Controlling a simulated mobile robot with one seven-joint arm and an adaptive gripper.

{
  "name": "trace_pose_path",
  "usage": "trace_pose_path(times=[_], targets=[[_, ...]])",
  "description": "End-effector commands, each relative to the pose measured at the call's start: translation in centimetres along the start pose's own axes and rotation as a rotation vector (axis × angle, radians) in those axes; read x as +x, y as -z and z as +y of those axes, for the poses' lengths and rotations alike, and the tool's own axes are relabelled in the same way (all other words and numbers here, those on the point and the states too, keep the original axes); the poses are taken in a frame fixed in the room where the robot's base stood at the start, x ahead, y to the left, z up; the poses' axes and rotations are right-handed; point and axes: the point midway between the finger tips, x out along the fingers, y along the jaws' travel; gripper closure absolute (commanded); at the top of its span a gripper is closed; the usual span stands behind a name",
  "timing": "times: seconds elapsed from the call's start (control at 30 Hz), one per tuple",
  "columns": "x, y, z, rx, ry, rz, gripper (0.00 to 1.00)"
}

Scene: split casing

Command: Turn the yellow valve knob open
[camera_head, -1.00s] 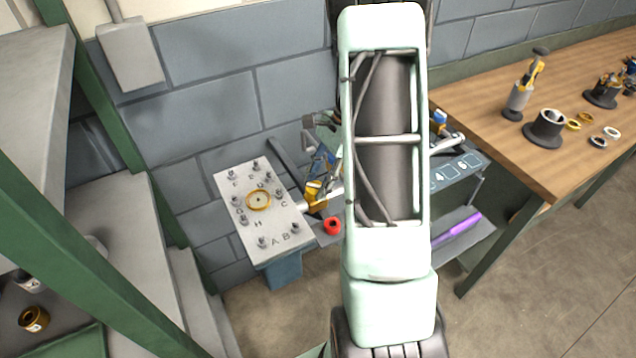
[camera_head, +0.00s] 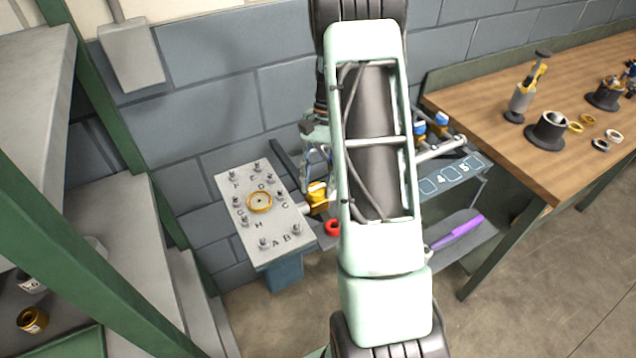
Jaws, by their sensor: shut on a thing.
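The yellow valve knob (camera_head: 317,196) sits at the right side of a grey casing plate (camera_head: 243,181), near a short pipe stub. My gripper (camera_head: 317,178) reaches down to the knob from above and is shut on it. My arm's large pale link covers the area just right of the knob, so part of the gripper and the knob's far side are hidden. The plate has several lettered bolts and a yellow ring (camera_head: 259,202) in its middle.
A numbered panel (camera_head: 452,176) with blue-topped parts (camera_head: 441,119) stands right of my arm, with a purple bar (camera_head: 460,231) below. A wooden bench (camera_head: 500,150) is at right, a green-framed shelf (camera_head: 126,215) at left.

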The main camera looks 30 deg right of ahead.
Motion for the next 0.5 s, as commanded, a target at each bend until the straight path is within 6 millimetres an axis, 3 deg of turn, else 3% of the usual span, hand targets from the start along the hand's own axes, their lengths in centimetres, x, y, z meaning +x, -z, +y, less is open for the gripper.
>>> trace_pose_path(times=[0.5], targets=[[0.00, -0.03, -0.06, -0.042, -0.017, 0.000, 0.90]])
